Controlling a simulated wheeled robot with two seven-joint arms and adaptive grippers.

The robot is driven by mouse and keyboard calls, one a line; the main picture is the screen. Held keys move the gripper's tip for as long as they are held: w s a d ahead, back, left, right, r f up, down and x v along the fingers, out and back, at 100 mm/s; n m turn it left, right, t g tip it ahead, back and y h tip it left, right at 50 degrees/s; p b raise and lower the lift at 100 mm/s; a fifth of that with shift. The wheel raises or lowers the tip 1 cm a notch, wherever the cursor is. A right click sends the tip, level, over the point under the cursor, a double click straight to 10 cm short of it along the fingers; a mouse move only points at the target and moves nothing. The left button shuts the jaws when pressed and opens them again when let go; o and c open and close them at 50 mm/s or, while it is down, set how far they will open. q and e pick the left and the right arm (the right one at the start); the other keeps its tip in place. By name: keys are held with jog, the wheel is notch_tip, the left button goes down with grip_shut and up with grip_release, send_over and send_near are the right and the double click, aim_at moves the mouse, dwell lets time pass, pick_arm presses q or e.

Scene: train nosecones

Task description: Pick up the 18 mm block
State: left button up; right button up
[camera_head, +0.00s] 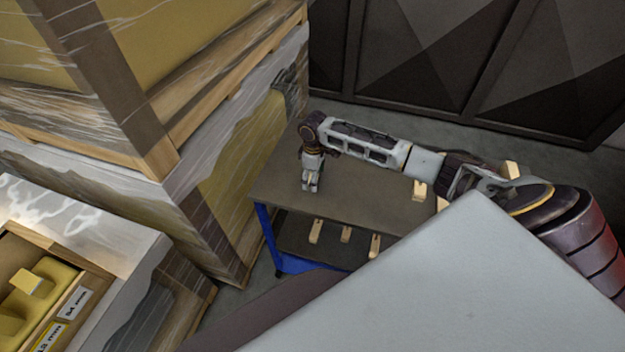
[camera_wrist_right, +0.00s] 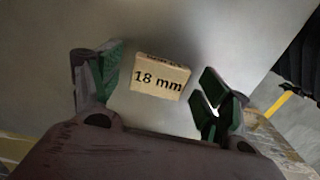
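The 18 mm block (camera_wrist_right: 160,76) is a small pale wooden block with "18 mm" in black on its face. In the right wrist view it sits between the two spread green-padded fingers of my right gripper (camera_wrist_right: 158,88), with a gap on each side. In the head view my right gripper (camera_head: 311,184) points down over the left part of the dark table (camera_head: 350,190). I cannot make out the 18 mm block for certain there. My left gripper is not in view.
Several pale wooden pieces show around the table, including one near its right end (camera_head: 420,190) and one at its front (camera_head: 346,234). Wrapped pallet stacks (camera_head: 215,165) stand close on the left. A labelled wooden box (camera_head: 60,300) with yellow contents is at the lower left.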

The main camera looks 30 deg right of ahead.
jog(key=c, duration=0.7)
jog(key=shift+r, duration=0.15)
notch_tip(320, 180, up, 10)
jog(key=b, duration=0.1)
dwell(0.3)
dwell(0.4)
